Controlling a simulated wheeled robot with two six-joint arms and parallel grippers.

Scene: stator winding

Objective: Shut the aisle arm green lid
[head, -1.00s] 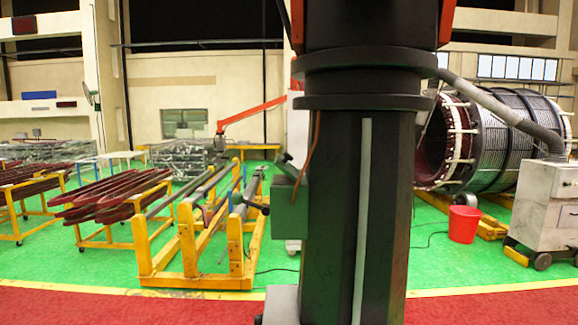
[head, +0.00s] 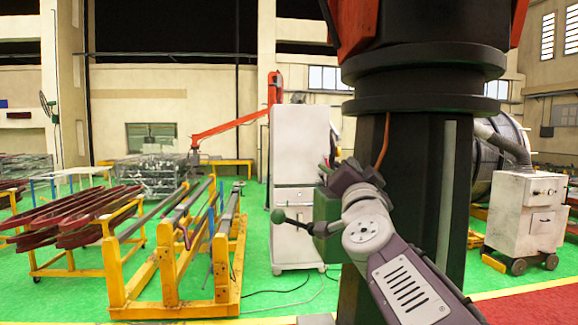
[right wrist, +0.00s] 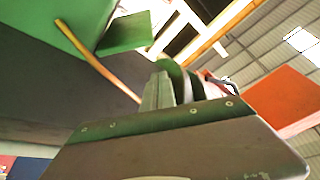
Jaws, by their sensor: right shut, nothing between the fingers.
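A green box (head: 326,240) is fixed to the left side of a thick black column (head: 400,220) in the head view. A rod with a green ball end (head: 278,215) sticks out to its left. My right gripper (head: 328,171) is at the upper edge of the box, its arm coming in from the lower right. It is shut and empty; I cannot tell if it touches the box. In the right wrist view, the gripper (right wrist: 165,90) points up past the dark column, and a green flap (right wrist: 125,33) stands beyond it. The lid's angle is unclear. My left gripper is out of view.
A white cabinet (head: 298,150) stands behind the box. Yellow racks (head: 170,290) with long bars fill the left. A white wheeled cabinet (head: 525,220) is at the right. An orange cable (right wrist: 97,60) runs near my gripper.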

